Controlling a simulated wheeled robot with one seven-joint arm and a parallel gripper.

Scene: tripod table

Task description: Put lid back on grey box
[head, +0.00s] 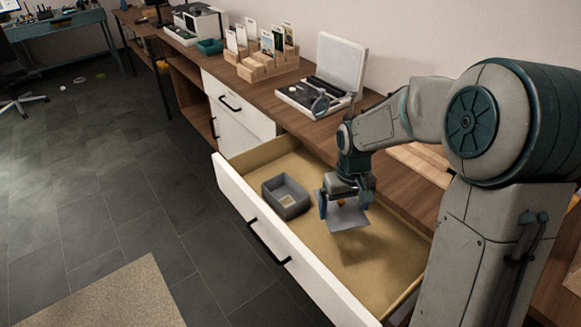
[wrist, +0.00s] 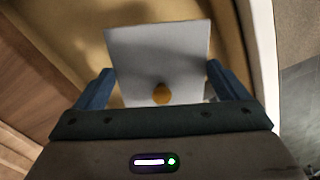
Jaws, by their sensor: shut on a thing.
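The grey box (head: 286,197) stands open inside the pulled-out drawer, near its left front part, with something small and pale on its floor. My gripper (head: 343,199) is above the drawer, to the right of the box. It is shut on the grey lid (head: 349,217), a flat square plate that hangs tilted over the drawer floor. In the wrist view the lid (wrist: 160,60) fills the space ahead of the fingers, with its round orange-brown knob (wrist: 162,93) between them. The box cannot be made out clearly in the wrist view.
The open drawer (head: 375,262) has a tan floor, bare to the right, and a white front panel with a black handle. Above it, the wooden counter (head: 310,128) carries an open white case (head: 325,85) and a wooden card holder (head: 266,62).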

